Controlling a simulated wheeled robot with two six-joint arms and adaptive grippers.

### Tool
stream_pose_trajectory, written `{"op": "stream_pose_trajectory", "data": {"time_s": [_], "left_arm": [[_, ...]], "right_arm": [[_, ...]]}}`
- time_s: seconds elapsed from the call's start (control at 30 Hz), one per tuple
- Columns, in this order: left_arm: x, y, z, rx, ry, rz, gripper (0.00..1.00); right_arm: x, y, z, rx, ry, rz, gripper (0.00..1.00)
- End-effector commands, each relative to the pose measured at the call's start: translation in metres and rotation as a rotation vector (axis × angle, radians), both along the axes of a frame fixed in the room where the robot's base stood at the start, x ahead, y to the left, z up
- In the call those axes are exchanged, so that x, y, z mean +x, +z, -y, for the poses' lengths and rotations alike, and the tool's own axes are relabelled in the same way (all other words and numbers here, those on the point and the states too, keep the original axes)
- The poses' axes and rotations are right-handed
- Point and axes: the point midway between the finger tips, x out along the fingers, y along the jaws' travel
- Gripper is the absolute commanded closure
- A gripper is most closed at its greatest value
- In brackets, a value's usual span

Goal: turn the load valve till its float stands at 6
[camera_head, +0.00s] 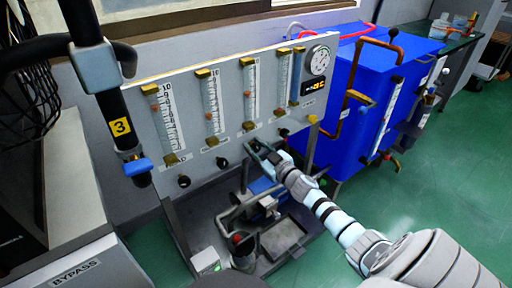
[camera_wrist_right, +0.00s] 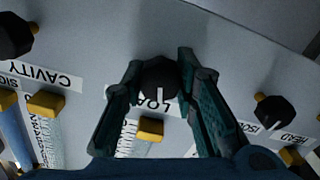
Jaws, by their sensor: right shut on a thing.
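The load valve is a black knob (camera_wrist_right: 159,78) with a white pointer line, on the grey panel beside an upside-down label beginning "LOA" in the right wrist view. My right gripper (camera_wrist_right: 160,68) has its two fingers on either side of this knob and is shut on it. In the head view my right gripper (camera_head: 258,148) reaches the lower panel and hides the knob. The load tube (camera_head: 250,90) above it is a clear tube with a scale and a small orange float at about mid-height. The number at the float is too small to read. My left gripper is not in view.
Neighbouring black knobs sit to the left (camera_head: 222,163) and right (camera_head: 284,132) of the gripped one. Other float tubes (camera_head: 211,105) and a round gauge (camera_head: 319,60) share the panel. A blue cabinet (camera_head: 345,110) stands at right. Pipes and a pump (camera_head: 262,207) lie below.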

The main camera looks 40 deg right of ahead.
Motion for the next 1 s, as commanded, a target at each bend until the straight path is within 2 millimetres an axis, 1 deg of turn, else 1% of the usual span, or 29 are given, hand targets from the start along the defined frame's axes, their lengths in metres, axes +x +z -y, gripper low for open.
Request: {"op": "stream_pose_trajectory", "data": {"time_s": [0.1, 0.3, 0.33, 0.4, 0.47, 0.8, 0.87, 1.0], "left_arm": [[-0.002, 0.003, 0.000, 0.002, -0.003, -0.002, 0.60], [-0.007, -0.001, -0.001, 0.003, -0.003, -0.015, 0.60], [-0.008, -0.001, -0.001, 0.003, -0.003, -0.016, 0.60], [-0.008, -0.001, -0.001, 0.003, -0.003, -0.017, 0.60], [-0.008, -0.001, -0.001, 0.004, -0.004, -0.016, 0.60], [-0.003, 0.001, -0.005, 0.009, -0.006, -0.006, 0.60], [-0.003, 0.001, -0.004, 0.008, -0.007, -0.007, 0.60], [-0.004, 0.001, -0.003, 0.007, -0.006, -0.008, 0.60]], "right_arm": [[-0.001, 0.000, 0.000, -0.050, 0.000, -0.002, 1.00], [-0.002, -0.001, 0.001, -0.056, -0.002, -0.001, 1.00], [-0.002, -0.001, 0.001, -0.056, -0.002, -0.001, 0.72], [-0.002, -0.001, 0.001, -0.056, -0.002, -0.001, 0.61], [-0.002, -0.001, 0.001, -0.056, -0.002, -0.001, 0.53], [-0.004, -0.001, 0.001, -0.056, -0.002, -0.001, 0.53], [-0.008, -0.001, 0.001, -0.057, -0.003, 0.000, 0.53], [-0.027, -0.002, 0.001, -0.056, -0.002, -0.004, 0.53]]}}
